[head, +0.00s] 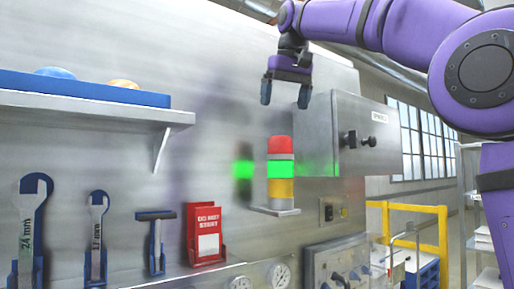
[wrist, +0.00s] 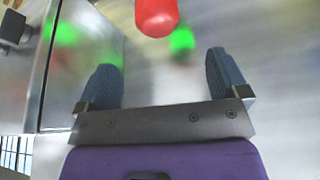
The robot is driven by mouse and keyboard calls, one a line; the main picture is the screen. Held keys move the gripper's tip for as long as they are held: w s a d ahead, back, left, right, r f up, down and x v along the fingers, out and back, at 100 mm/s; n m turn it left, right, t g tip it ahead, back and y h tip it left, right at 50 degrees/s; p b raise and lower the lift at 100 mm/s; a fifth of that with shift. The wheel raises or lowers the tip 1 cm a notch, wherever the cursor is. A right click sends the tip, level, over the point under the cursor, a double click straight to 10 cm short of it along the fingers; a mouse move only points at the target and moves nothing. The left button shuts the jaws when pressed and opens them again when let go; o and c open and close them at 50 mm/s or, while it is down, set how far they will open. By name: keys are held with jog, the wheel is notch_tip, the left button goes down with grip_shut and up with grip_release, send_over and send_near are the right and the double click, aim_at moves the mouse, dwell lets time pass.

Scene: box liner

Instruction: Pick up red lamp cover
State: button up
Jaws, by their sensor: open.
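The red lamp cover (head: 280,145) is the top segment of a stack light, above a lit green segment (head: 281,168) and a yellow segment (head: 281,188). The stack stands upright on a small bracket on the metal wall. My gripper (head: 287,92) is above the lamp cover and apart from it, fingers pointing down. In the wrist view the red lamp cover (wrist: 156,16) shows at the top edge, ahead of and between the two blue fingertips. My gripper (wrist: 166,75) is open and empty there.
A grey box (head: 366,137) with black knobs juts from the wall right of the lamp. A shelf (head: 85,112) with a blue tray is at the left. Wrenches and a red holder (head: 206,232) hang below. The space between gripper and lamp looks clear.

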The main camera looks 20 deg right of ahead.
send_over(279, 141)
jog(key=w, duration=0.1)
jog(key=f, duration=0.4)
jog(key=shift+w+d+f, duration=0.1)
jog(key=shift+d+f, duration=0.15)
jog(key=shift+d, duration=0.05)
jog(key=shift+d+x, duration=0.15)
jog(key=shift+x, duration=0.8)
jog(key=shift+d+x, duration=0.2)
jog(key=shift+x, duration=0.7)
jog(key=shift+d+x, duration=0.15)
jog(key=shift+x, duration=0.8)
jog(key=c, duration=1)
